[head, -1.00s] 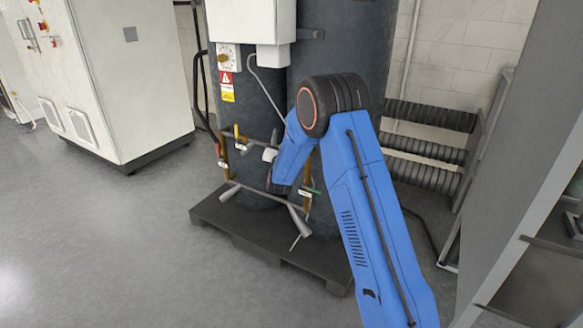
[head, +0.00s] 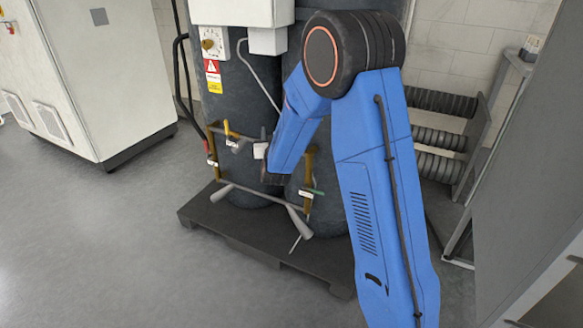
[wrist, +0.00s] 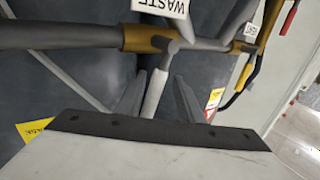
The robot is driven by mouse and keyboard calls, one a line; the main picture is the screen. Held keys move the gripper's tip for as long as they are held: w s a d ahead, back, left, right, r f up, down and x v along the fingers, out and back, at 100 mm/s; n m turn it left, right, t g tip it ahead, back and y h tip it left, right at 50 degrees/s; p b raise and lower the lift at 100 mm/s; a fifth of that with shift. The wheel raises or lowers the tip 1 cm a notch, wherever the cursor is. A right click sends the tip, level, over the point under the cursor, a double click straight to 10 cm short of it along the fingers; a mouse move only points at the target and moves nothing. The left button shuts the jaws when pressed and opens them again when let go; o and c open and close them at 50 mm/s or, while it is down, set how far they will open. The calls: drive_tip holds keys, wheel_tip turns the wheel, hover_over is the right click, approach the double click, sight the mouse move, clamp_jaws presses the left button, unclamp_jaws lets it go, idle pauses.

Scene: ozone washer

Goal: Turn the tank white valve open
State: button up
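The tank's pipework has a white valve handle (wrist: 155,94) in the wrist view, joined to a grey stem beside a brass fitting (wrist: 150,39). My gripper (wrist: 160,78) is open, with one grey finger on each side of the handle. Gaps show between handle and fingers, so I see no grip on it. A white tag reading "WASTE" (wrist: 165,7) hangs by the fitting. In the head view my blue arm hides most of the gripper and the valve handle. The dark tanks (head: 240,95) stand behind the pipework.
The tanks stand on a dark pallet (head: 255,248). A white cabinet (head: 95,75) is at left, with clear grey floor in front. A grey panel (head: 530,170) is close at right.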

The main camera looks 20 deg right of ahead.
drive_tip(key=shift+s+a, duration=0.15)
drive_tip(key=s+r+n+g+y, duration=0.1)
drive_tip(key=s+g, duration=0.3)
drive_tip(key=s, duration=1.3)
drive_tip(key=s+r+n+g+y, duration=0.1)
drive_tip(key=s+r+g+y, duration=0.2)
drive_tip(key=s, duration=1.4)
drive_tip(key=shift+a+r+n+g+y, duration=0.3)
drive_tip(key=shift+a+g+y, duration=0.15)
drive_tip(key=shift+g+y, duration=0.15)
drive_tip(key=shift+s, duration=0.1)
